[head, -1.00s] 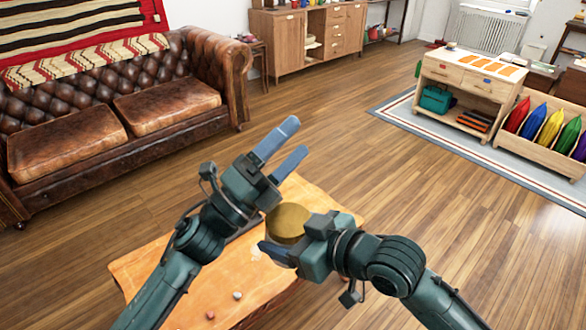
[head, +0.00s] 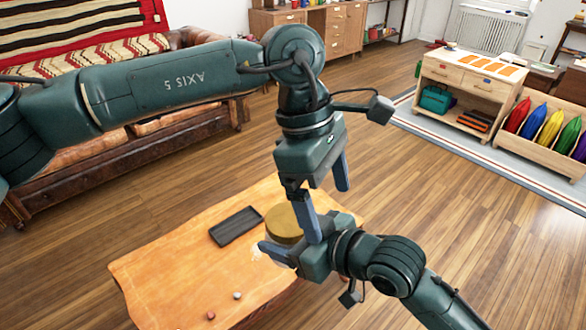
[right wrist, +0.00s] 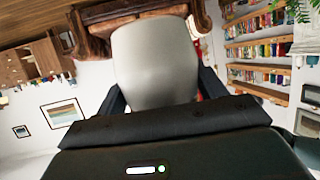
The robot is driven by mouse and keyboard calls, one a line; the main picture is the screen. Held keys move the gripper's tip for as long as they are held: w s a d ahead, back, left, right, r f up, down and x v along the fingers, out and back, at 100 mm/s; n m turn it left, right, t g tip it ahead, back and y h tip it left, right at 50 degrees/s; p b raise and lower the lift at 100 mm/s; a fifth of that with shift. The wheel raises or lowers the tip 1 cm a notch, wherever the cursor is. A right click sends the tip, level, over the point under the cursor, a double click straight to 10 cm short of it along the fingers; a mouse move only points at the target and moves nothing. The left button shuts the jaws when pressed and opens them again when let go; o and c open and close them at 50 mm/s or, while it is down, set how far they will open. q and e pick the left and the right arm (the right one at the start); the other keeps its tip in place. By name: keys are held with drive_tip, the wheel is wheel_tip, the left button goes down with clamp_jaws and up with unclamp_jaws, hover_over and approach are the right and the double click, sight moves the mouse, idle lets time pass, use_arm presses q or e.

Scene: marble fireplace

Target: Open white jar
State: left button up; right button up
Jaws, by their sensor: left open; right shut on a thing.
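The jar's round golden-brown lid (head: 284,222) shows from above in the head view, over the low wooden table. In the right wrist view the white jar (right wrist: 155,62) fills the space between dark fingers. My right gripper (head: 284,246) is shut on the jar; one blue finger shows at its near side. My left gripper (head: 328,214) points down with its fingers spread, empty, just right of the lid. One left finger overlaps the lid's right edge in the picture; I cannot tell whether they touch. The jar's body is mostly hidden in the head view.
A dark rectangular tray (head: 236,226) lies on the orange-brown wooden table (head: 165,265). Two small round things (head: 237,295) lie near the table's front. A leather sofa (head: 170,150) stands behind at left. Open wooden floor (head: 470,235) lies to the right.

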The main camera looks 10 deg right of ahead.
sight(292, 216)
use_arm(q)
drive_tip(key=w+a, duration=0.1)
drive_tip(key=w+a+r+t+y, duration=0.1)
drive_tip(key=w+a+t+y, duration=0.1)
drive_tip(key=a, duration=0.1)
drive_tip(key=shift+w+r, duration=0.2)
drive_tip(key=shift+r, duration=0.15)
drive_tip(key=shift+w+a+f+y, duration=0.1)
drive_tip(key=shift+y, duration=0.3)
wheel_tip(292, 216, down, 8)
drive_tip(key=shift+r, duration=0.2)
drive_tip(key=c, duration=1)
drive_tip(key=shift+w+r+n, duration=0.1)
drive_tip(key=shift+w+n, duration=0.05)
drive_tip(key=shift+n, duration=0.75)
drive_tip(key=shift+w+n, duration=0.1)
drive_tip(key=shift+n, duration=0.8)
